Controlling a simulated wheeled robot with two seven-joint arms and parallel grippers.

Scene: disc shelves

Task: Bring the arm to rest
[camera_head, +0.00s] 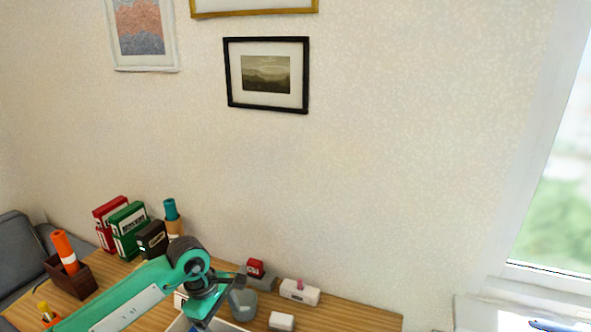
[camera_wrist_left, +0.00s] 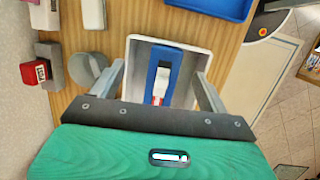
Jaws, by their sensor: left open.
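My left arm, green with a dark wrist, reaches in from the lower left in the head view. Its left gripper (camera_head: 222,296) is over the wooden table. In the left wrist view the left gripper (camera_wrist_left: 162,88) has its two grey fingers spread wide, with nothing clamped between them. Below and between the fingers is a white open box (camera_wrist_left: 136,48) holding a blue item (camera_wrist_left: 163,65) with a white and red part. The gripper looks apart from that item, though the exact gap cannot be told. My right gripper is not in view.
A grey cup (camera_head: 242,303) and a white block (camera_head: 281,321) stand close to the gripper. A red block on a grey base (camera_head: 257,271), boxes (camera_head: 128,229) and an orange cylinder in a brown holder (camera_head: 67,275) are further back or left. A blue tray (camera_wrist_left: 212,7) lies beyond.

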